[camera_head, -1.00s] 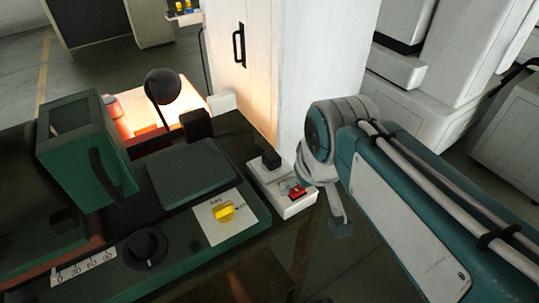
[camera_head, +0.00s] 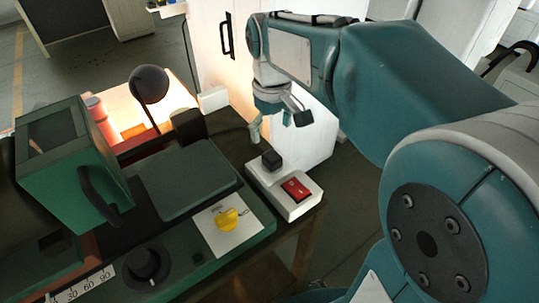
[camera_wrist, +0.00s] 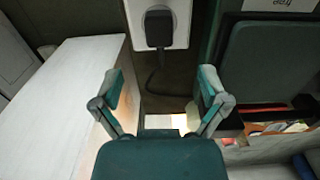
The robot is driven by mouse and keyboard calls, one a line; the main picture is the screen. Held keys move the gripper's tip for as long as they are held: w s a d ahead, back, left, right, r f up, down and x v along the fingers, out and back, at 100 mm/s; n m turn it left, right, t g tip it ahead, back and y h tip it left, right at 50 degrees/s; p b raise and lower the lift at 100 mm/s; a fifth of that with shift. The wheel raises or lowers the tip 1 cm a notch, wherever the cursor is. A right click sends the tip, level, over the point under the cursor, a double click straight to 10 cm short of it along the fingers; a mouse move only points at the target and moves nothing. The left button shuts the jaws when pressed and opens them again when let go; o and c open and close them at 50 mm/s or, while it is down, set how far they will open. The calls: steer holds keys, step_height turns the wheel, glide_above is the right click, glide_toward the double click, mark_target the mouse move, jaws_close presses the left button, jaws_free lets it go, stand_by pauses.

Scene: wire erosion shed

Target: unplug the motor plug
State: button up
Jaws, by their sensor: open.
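The motor plug (camera_head: 271,160) is a black block seated upright on a white socket box (camera_head: 290,206) that also carries a red rocker switch (camera_head: 296,189). In the wrist view the plug (camera_wrist: 158,28) shows near the top on the white box (camera_wrist: 180,38), with a dark cable running from it. My gripper (camera_head: 279,124) hangs above and just behind the plug in the head view, pointing down, apart from it. In the wrist view my gripper (camera_wrist: 158,90) has its two teal fingers spread with nothing between them.
A green machine bed (camera_head: 190,250) with a yellow knob (camera_head: 228,219) and black dial (camera_head: 147,263) lies left of the box. A lit lamp (camera_head: 149,84) stands behind. A white cabinet (camera_head: 215,60) is close behind my gripper. Floor shows right of the box.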

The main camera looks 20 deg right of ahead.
mark_target(272, 155)
steer(key=shift+f, duration=0.1)
steer(key=shift+f, duration=4.45)
jaws_close()
steer(key=shift+r, duration=0.1)
steer(key=shift+r, duration=2.95)
